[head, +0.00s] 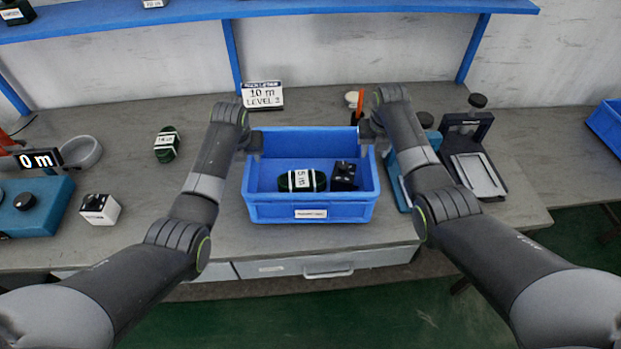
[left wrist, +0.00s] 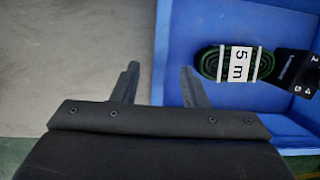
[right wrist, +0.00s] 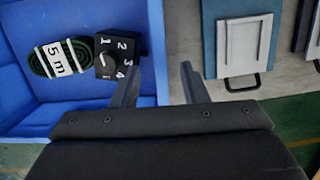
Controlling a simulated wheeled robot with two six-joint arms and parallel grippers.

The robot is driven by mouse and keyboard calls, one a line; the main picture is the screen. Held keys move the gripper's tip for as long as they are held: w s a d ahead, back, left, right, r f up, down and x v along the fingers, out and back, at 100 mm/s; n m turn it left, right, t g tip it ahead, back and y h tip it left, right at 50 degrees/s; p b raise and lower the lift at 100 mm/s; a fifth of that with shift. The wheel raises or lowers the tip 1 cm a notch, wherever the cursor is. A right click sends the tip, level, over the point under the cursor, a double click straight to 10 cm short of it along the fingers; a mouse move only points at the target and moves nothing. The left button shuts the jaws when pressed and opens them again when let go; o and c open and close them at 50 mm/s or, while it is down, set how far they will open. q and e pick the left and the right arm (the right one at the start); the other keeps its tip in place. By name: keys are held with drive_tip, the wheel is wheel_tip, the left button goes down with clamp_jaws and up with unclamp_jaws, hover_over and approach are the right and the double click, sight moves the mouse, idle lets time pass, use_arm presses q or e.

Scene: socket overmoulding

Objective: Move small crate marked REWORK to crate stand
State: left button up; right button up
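A small blue crate (head: 310,212) sits on the workbench between my two arms. The white label on its front is too small to read as REWORK. Inside lie a dark green coil (head: 302,180) marked 5 m and a black block with a numbered dial (head: 343,175). My left gripper (left wrist: 158,85) is open, its fingers on either side of the crate's left wall with gaps showing. My right gripper (right wrist: 160,83) is open in the same way around the right wall. In the head view both grippers are at the side rims, partly hidden by the wrists. I cannot identify a crate stand.
Another blue crate (head: 607,127) is at the far right edge. A dark clamp fixture (head: 475,160) stands right of my right arm. A green coil (head: 166,145) and a white block (head: 99,209) lie left.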

sight(372, 158)
use_arm(q)
drive_tip(key=shift+x, duration=3.3)
use_arm(e)
drive_tip(key=shift+w+f, duration=0.15)
drive_tip(key=shift+f, duration=0.95)
drive_tip(key=shift+w+f, duration=0.2)
drive_tip(key=shift+f, duration=0.85)
drive_tip(key=shift+w+f, duration=0.15)
drive_tip(key=shift+f, duration=0.95)
use_arm(q)
clamp_jaws()
use_arm(e)
clamp_jaws()
use_arm(q)
drive_tip(key=shift+w, duration=0.1)
